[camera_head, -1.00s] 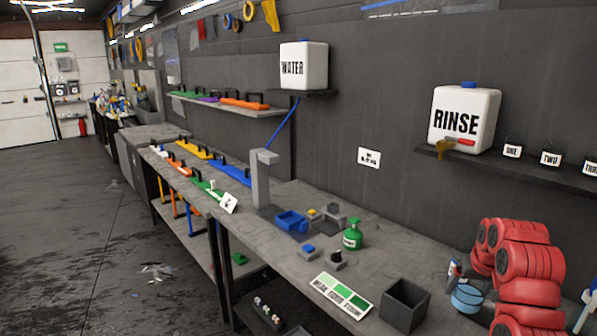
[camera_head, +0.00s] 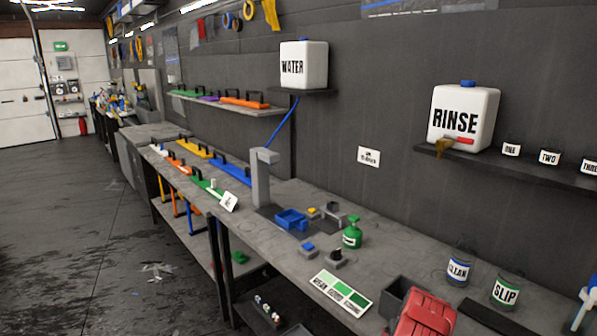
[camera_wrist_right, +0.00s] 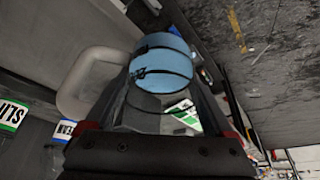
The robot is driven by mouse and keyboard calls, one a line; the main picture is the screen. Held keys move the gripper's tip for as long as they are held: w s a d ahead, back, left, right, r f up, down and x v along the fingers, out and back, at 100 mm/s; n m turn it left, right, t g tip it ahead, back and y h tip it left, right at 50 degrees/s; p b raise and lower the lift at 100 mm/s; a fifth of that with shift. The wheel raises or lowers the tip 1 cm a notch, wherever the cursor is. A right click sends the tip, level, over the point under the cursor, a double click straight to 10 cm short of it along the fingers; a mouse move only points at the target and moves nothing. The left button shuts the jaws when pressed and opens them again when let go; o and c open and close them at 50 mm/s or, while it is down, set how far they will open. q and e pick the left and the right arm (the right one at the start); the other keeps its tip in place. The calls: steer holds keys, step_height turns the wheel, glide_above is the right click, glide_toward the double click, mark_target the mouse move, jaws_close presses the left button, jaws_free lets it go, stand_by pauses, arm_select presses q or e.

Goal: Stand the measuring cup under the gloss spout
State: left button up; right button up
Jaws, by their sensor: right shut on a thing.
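A light-blue, partly see-through cup (camera_wrist_right: 162,60), apparently the measuring cup, sits between the fingers of my right gripper (camera_wrist_right: 165,85) in the right wrist view. The gripper is shut on it. A pale curved loop (camera_wrist_right: 78,85) shows beside the cup; I cannot tell whether it is the cup's handle. My left gripper is not in view.
A blue tray (camera_head: 291,219), a green bottle (camera_head: 352,232) and a green-shaded card (camera_head: 340,295) stand or lie on the bench.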

steer(key=s+a+f, duration=0.2)
steer(key=a+f, duration=0.3)
steer(key=a, duration=0.1)
steer(key=shift+a+n, duration=0.3)
steer(key=shift+n, duration=0.1)
steer(key=s+r, duration=0.1)
steer(key=s, duration=0.1)
steer(key=s+r, duration=0.1)
steer(key=s, duration=0.1)
steer(key=shift+s+r, duration=0.2)
stand_by(0.3)
